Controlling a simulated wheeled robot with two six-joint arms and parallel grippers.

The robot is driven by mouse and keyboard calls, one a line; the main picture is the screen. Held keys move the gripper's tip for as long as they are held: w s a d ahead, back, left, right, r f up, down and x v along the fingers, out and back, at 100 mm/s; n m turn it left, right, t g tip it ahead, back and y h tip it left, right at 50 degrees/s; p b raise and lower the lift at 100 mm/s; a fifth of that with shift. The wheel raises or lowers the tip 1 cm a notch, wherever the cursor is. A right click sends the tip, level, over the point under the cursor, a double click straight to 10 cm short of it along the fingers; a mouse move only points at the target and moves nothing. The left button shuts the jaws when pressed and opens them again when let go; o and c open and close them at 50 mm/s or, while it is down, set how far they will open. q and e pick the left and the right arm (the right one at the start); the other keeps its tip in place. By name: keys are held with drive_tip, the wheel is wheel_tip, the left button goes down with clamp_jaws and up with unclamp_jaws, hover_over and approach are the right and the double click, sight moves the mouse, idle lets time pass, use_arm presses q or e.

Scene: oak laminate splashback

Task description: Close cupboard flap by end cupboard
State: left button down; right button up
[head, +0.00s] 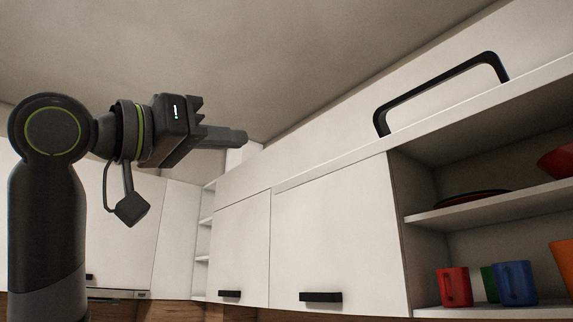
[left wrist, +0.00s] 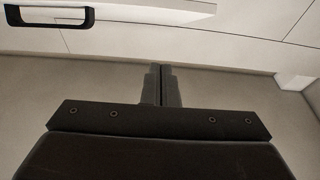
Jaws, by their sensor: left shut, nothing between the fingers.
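A white panel with a large black bar handle (head: 445,88) runs above the wall cupboards at the upper right in the head view. It looks like the flap, but its exact tilt is hard to tell. The handle also shows at the top left of the left wrist view (left wrist: 48,16). My left gripper (head: 243,136) is shut and empty, pointing right, and in the picture stands left of the handle and apart from it. Its closed fingers (left wrist: 161,70) point at the white fronts in the left wrist view. My right gripper is out of view.
Two closed white doors (head: 328,225) with black handles line the wall. Right of them, open shelves (head: 490,210) hold a red mug (head: 455,287), a blue mug (head: 514,283) and other dishes. Narrow open shelves (head: 204,222) stand at the left. Space below the gripper looks free.

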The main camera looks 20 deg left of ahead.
use_arm(q)
drive_tip(key=w+d+p, duration=0.7)
drive_tip(key=w, duration=0.1)
drive_tip(key=shift+w+f, duration=0.25)
drive_tip(key=shift+w, duration=0.15)
idle(0.4)
